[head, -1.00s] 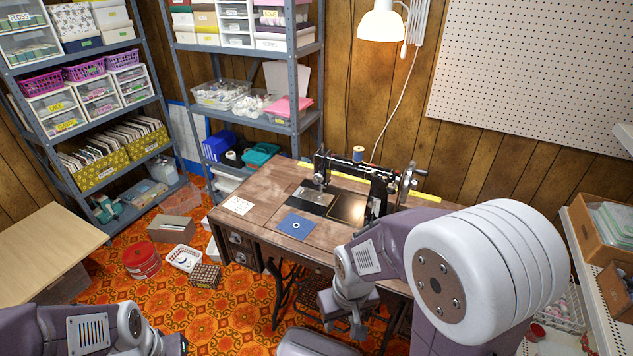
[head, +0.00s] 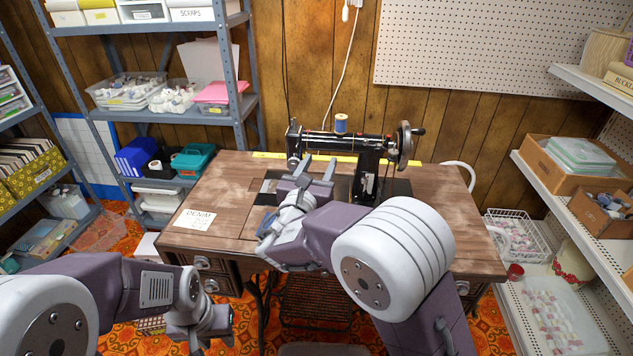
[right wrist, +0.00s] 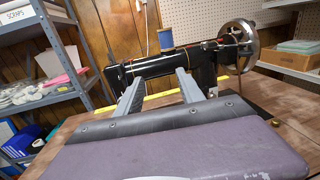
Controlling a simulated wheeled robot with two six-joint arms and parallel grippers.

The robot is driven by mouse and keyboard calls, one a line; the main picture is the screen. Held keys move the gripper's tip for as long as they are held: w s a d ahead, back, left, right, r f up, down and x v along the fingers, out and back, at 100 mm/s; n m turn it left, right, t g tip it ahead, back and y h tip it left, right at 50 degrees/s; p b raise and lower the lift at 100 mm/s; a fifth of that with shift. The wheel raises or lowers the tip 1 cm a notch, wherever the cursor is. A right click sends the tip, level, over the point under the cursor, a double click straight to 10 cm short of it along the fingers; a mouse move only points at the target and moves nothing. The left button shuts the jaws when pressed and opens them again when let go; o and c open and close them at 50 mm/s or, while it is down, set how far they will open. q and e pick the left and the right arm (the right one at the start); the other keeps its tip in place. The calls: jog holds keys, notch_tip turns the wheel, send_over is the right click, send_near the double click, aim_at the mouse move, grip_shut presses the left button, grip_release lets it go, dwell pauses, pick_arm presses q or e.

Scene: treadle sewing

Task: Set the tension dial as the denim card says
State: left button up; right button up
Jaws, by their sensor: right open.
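The black sewing machine (head: 372,142) stands on the wooden table, with its needle end at the left and handwheel at the right. It also shows in the right wrist view (right wrist: 158,70). I cannot pick out the tension dial clearly; it is too small to tell.
A blue thread spool (head: 341,123) stands on top of the machine. A yellow strip (head: 268,155) runs along the table's back edge. Metal shelves (head: 165,115) stand at left and white shelves (head: 540,165) at right.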

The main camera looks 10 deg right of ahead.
aim_at(293, 168)
jog(key=s+a+f+n+y+b, duration=0.25)
jog(key=a+f, duration=0.35)
jog(key=a, duration=0.3)
jog(key=shift+t, duration=0.3)
jog(key=b+x, duration=0.1)
jog(key=x, duration=0.8)
jog(key=shift+w+d, duration=0.1)
jog(key=shift+d, duration=0.1)
pick_arm(q)
notch_tip(293, 168, down, 5)
jog(key=shift+d+r, duration=0.1)
jog(key=shift+d, duration=0.05)
pick_arm(e)
jog(key=shift+c, duration=0.4)
grip_shut()
